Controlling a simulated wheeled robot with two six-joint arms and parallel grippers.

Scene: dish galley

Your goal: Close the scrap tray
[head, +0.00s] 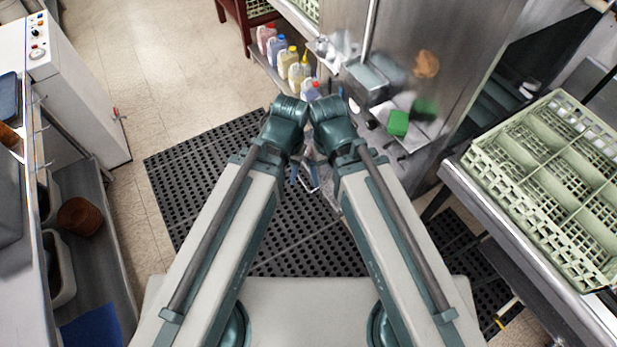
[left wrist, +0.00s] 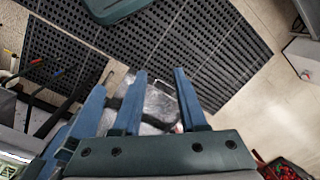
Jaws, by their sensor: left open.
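A shiny metal piece (left wrist: 158,104), which may be the scrap tray, shows between and behind my left fingers in the left wrist view. Its outline is mostly covered, and I cannot tell how far it stands out. My left gripper (left wrist: 160,72) is open, its two blue fingers pointing towards the floor mat, and nothing is clearly held. In the head view both forearms reach forward and meet near the machine's lower front; my left gripper (head: 295,173) is partly hidden below the wrists. Another blue finger (left wrist: 78,132) beside it may be my right gripper's; its jaws are unclear.
A steel machine (head: 460,55) stands front right, with a green block (head: 398,123) on its ledge. Bottles (head: 287,60) line a low shelf. A green dish rack (head: 550,180) lies on the right counter.

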